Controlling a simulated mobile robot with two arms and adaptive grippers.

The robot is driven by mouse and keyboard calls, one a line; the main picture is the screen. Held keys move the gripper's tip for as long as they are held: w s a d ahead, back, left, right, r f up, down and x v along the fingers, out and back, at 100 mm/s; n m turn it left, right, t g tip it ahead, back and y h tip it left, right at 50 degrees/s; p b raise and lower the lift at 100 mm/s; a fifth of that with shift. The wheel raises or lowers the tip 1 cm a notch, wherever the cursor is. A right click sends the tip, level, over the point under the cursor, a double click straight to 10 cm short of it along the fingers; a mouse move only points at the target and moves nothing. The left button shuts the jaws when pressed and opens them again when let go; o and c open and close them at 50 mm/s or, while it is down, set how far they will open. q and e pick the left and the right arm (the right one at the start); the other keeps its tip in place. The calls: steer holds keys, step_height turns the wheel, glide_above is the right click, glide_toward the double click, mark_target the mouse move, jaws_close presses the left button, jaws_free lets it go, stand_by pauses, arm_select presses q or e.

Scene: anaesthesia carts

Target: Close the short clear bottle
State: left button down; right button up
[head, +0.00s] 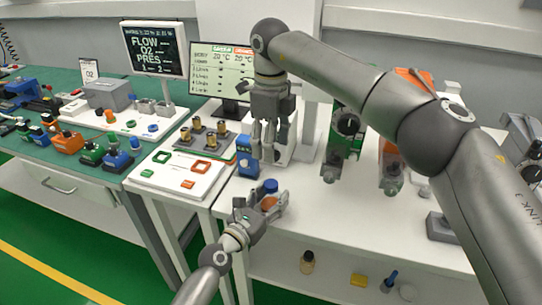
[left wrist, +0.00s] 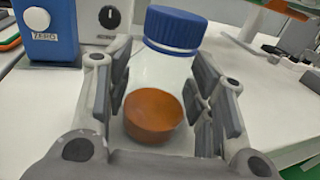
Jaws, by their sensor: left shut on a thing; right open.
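The short clear bottle (left wrist: 165,75) stands upright between the fingers of my left gripper (left wrist: 170,105), which is shut on its body. Orange-brown contents (left wrist: 152,116) show in its lower part. A ribbed blue cap (left wrist: 176,28) sits on its top; I cannot tell how tight it is. In the head view, my left gripper (head: 262,208) holds the bottle at the white table's front left, with the blue cap (head: 270,186) showing above the fingers. My right gripper (head: 269,150) points down, open and empty, above and slightly behind the cap, apart from it.
A blue device (head: 246,157) stands just behind the bottle, and it also shows in the left wrist view (left wrist: 48,30). A green device (head: 343,145) stands further right. A white tray (head: 180,172) lies left. The white table (head: 310,210) is clear right of the bottle.

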stand_by(0.3)
arm_select(q)
steer(key=c, duration=0.6)
jaws_free()
steer(key=shift+o, duration=0.2)
steer(key=shift+s, duration=0.1)
steer(key=v, duration=1.2)
steer(key=shift+f, duration=0.1)
